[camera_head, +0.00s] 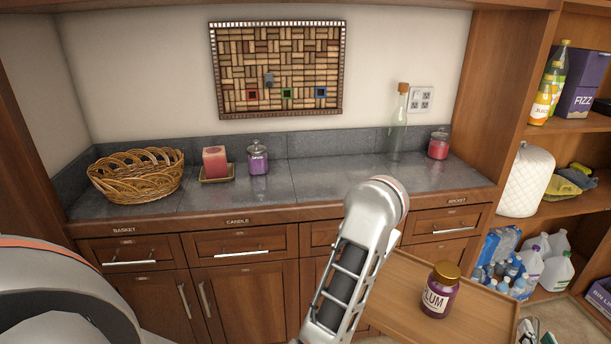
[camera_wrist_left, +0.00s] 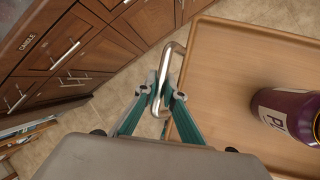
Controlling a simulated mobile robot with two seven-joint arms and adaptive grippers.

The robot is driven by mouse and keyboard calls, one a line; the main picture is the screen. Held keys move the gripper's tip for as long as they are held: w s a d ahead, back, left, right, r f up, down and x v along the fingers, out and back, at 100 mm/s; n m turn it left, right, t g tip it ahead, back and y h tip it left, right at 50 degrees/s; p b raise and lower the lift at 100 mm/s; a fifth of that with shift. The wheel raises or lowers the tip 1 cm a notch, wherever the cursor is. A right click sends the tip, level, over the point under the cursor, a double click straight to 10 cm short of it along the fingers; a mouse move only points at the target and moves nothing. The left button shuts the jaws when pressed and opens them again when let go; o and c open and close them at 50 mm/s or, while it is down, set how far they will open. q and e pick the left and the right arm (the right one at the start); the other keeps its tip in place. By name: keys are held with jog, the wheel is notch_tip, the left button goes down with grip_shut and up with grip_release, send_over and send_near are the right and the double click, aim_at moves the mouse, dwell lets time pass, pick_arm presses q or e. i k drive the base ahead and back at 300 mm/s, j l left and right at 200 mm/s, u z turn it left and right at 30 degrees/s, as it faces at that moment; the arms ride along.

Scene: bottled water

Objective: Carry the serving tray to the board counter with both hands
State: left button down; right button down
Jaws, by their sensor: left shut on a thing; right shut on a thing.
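The wooden serving tray (camera_head: 408,292) is in the lower right of the head view, in front of the drawers and lower than the countertop. A purple plum jar (camera_head: 440,290) with a gold lid stands upright on it. My left gripper (camera_wrist_left: 162,98) is shut on the tray's metal handle (camera_wrist_left: 177,52) in the left wrist view. It is hidden in the head view. My right gripper (camera_head: 527,330) shows only partly at the tray's right edge, shut on the tray's side. The grey counter (camera_head: 325,180) lies behind, under the cork board (camera_head: 280,60).
On the counter are a wicker basket (camera_head: 135,178), a pink candle (camera_head: 215,161), a purple jar (camera_head: 258,161), a glass bottle (camera_head: 397,135) and a red jar (camera_head: 438,146). The counter's middle is clear. Shelves with bottles (camera_head: 545,100) stand at the right.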

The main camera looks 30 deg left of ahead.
aim_at(338, 177)
jog(key=l+u, duration=0.1)
jog(key=u, duration=1.4)
jog(key=l, duration=2.1)
jog(key=k, duration=0.05)
